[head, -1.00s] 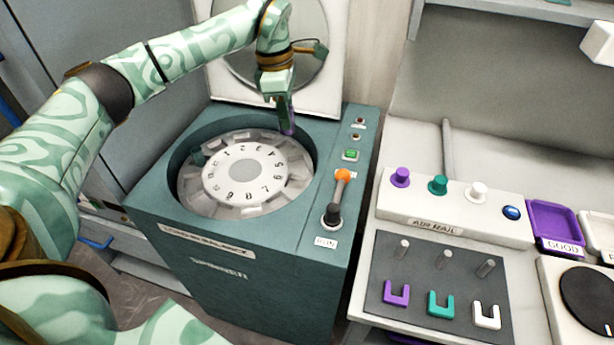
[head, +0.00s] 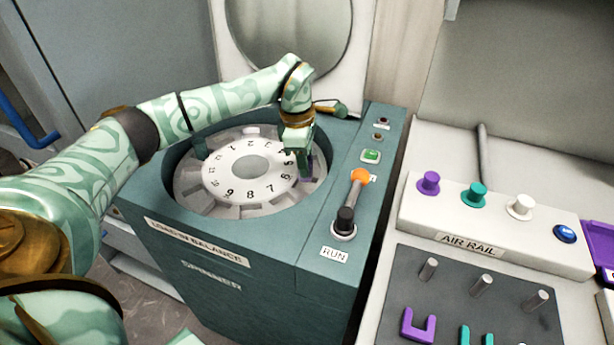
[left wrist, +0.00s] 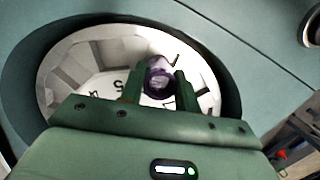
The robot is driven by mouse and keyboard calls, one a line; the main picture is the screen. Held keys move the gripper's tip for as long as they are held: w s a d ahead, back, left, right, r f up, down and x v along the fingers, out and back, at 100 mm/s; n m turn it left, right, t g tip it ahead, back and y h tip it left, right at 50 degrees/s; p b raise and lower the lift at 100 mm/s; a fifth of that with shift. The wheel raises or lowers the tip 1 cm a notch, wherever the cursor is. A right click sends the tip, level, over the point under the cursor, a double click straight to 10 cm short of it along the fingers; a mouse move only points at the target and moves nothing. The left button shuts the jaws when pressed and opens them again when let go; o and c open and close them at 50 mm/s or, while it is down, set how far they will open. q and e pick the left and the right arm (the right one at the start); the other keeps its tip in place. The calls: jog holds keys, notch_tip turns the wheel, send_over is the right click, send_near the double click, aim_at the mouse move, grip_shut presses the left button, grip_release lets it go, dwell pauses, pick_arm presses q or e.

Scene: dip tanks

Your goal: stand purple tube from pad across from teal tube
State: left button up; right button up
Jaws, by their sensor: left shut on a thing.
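My left gripper (head: 304,172) is shut on the purple tube (head: 309,162), at the right side of the spinner's numbered rotor (head: 222,168). In the left wrist view the purple tube (left wrist: 158,80) stands between the two fingers (left wrist: 158,88), close to the numeral 5. The tube's lower end is hidden, so I cannot tell whether it is seated in a slot. My right gripper is not in view.
The spinner's lid (head: 290,35) stands open behind the bowl. A lever with an orange knob (head: 360,176) and a green button (head: 371,156) are on its right deck. Farther right are the air rail (head: 470,243) and a dark pad (head: 455,290) with pegs and coloured U-shaped pieces.

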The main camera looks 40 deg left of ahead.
pick_arm(q)
notch_tip(320, 180, down, 4)
jog(key=shift+s+r+b, duration=0.1)
jog(key=shift+r+b, duration=0.05)
jog(key=shift+b, duration=0.45)
jog(key=shift+r, duration=0.1)
jog(key=o, duration=1.1)
jog(key=shift+c, duration=0.2)
jog(key=r+p, duration=0.1)
jog(key=r, duration=0.3)
jog(key=a+r+p, duration=0.1)
jog(key=r+p, duration=0.1)
jog(key=r, duration=0.2)
jog(key=r+p, duration=0.1)
jog(key=r, duration=0.3)
jog(key=shift+s+a, duration=0.15)
jog(key=shift+s, duration=0.15)
